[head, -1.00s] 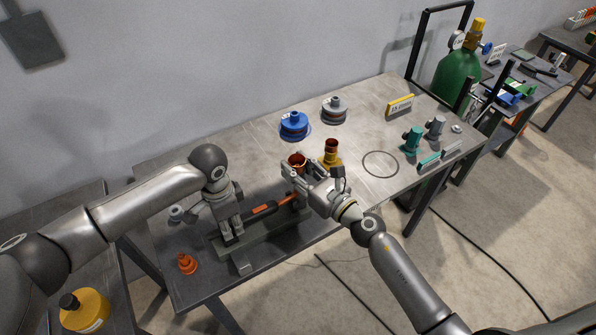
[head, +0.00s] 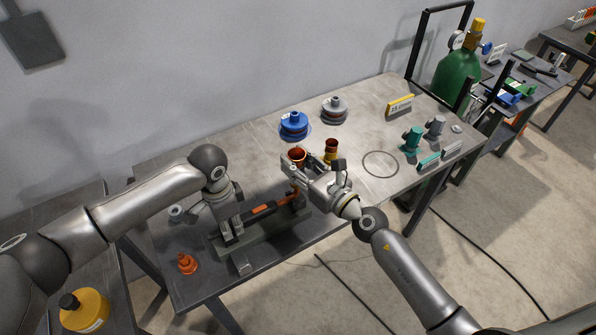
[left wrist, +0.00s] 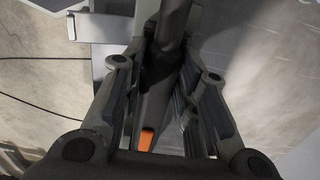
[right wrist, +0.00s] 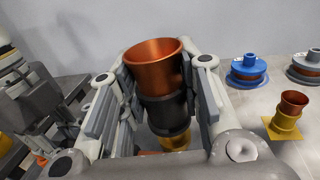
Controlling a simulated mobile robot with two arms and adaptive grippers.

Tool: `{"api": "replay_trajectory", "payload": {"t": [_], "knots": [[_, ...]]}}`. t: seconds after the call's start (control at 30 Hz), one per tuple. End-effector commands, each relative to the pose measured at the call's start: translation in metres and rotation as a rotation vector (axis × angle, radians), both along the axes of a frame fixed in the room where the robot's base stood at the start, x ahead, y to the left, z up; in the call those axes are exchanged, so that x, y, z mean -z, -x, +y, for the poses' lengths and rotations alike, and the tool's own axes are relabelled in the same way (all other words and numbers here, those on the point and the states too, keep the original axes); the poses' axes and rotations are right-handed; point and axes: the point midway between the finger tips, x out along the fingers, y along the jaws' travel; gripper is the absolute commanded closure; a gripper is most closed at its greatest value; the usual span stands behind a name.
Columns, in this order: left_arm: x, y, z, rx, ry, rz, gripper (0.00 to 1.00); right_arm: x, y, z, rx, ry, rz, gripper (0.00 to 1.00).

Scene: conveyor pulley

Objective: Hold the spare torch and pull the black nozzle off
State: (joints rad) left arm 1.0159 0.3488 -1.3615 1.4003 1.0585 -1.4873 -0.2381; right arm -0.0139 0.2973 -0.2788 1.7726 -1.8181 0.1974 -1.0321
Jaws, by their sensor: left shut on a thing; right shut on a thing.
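The spare torch (head: 265,208) lies along a dark grey stand; its handle is black with an orange part. My left gripper (head: 232,232) is shut on the black handle, which shows between its fingers in the left wrist view (left wrist: 160,85). The black nozzle (right wrist: 166,112), with a wide copper-coloured cup on top, stands upright between the fingers of my right gripper (right wrist: 160,90), which is shut on it. Yellow shows just below the black part. I cannot tell whether nozzle and torch still touch.
A copper-and-yellow cup (head: 331,147) stands just right of my right gripper. Blue (head: 294,125) and grey (head: 334,110) spools stand behind. An orange cone-like piece (head: 187,263) is at the front left.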

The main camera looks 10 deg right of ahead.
Motion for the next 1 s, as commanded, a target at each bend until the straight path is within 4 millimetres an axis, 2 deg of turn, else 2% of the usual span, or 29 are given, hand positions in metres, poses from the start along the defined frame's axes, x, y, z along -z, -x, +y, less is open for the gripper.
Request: {"api": "replay_trajectory", "payload": {"t": [1.0], "knots": [[0.000, 0.000, 0.000, 0.001, -0.001, 0.001, 1.00, -0.053, 0.000, 0.000, 0.002, -0.002, -0.004, 1.00]]}}
